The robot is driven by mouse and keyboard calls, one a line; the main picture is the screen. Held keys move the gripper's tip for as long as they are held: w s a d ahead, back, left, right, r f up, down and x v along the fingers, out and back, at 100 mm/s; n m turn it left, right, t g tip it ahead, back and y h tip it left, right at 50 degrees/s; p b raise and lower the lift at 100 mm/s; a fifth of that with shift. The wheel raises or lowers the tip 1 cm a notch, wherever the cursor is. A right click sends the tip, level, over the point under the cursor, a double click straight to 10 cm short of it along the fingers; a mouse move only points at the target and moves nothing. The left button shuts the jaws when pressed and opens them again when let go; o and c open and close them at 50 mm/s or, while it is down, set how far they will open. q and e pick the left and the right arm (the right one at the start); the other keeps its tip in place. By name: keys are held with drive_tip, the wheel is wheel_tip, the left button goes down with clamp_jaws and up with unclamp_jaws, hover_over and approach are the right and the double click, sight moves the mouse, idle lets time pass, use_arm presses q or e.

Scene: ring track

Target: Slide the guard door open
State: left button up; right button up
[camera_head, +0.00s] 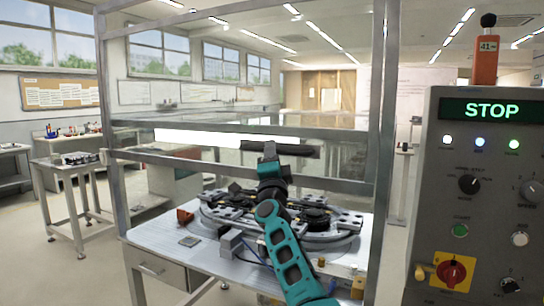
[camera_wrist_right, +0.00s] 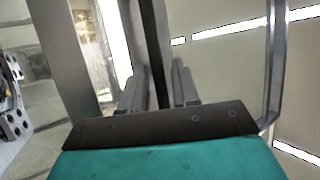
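The guard door is hard to tell from the metal guard frame (camera_head: 118,200). A dark horizontal bar (camera_head: 305,151), perhaps its handle, crosses above the ring track (camera_head: 335,232). My right gripper (camera_head: 270,150) is raised at this bar, and its arm comes up from below. In the right wrist view, the fingers (camera_wrist_right: 158,88) of my right gripper stand apart, one on each side of a long dark bar (camera_wrist_right: 155,45). I cannot tell whether they press on it. My left gripper is not in view.
A grey control panel (camera_head: 480,200) with a STOP display stands close on the right. The ring track lies on a table (camera_head: 155,242) with a drawer. A steel side table (camera_head: 70,165) stands at the left. Clear floor shows at the lower left.

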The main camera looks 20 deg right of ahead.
drive_tip(key=shift+o, duration=0.7)
drive_tip(key=shift+f, duration=0.1)
drive_tip(key=v, duration=1.3)
